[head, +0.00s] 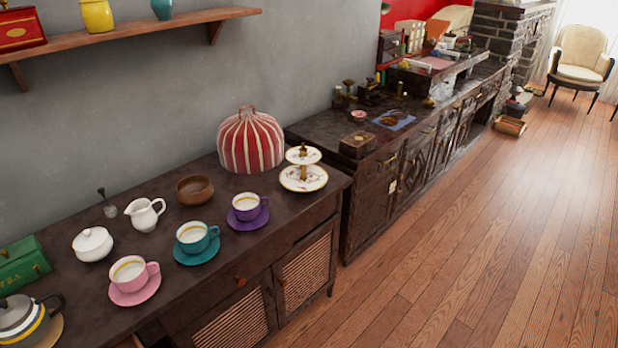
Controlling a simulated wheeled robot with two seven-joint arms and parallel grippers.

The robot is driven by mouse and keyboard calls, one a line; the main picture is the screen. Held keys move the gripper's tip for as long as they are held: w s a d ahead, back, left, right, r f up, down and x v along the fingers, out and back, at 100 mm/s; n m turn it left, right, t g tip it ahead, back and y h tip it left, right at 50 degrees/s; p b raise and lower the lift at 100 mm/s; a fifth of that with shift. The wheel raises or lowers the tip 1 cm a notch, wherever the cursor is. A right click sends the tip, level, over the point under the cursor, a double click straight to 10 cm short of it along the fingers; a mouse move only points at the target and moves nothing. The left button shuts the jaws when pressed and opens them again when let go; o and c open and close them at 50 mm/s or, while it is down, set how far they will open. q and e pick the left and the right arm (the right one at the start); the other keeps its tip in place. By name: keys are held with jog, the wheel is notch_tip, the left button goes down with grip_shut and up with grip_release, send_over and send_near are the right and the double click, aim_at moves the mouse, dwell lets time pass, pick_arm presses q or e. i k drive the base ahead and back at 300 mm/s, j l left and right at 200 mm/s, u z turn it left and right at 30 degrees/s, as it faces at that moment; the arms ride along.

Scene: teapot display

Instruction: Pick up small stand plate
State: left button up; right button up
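A two-tier stand stands on the dark sideboard (75,207) near its right end. Its small upper plate (293,157) is white with a gold rim. The larger lower plate (318,180) is white with a patterned surface. A gold-brown post joins the two plates and ends in a knob on top. The stand is upright, just right of a red and white striped tea cosy (262,145). Neither of my grippers is in view.
A purple cup (246,207), a teal cup (193,238) and a pink cup (128,272) stand on saucers. A wooden bowl (194,190), white jug (144,215) and sugar bowl (92,244) stand behind. A shelf (130,35) hangs above. The floor (450,240) at right is clear.

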aim_at(310, 156)
jog(key=z, duration=0.6)
jog(key=i+z, duration=0.1)
jog(key=z, duration=1.65)
jog(key=j+z, duration=0.1)
jog(key=z, duration=0.5)
jog(key=i+j+z, duration=0.1)
jog(key=z, duration=1.05)
jog(key=j+z, duration=0.1)
jog(key=z, duration=0.5)
jog(key=k+j+z, duration=0.1)
jog(key=z, duration=0.8)
jog(key=k+j+z, duration=0.2)
jog(key=l+u, duration=0.1)
jog(key=u, duration=0.35)
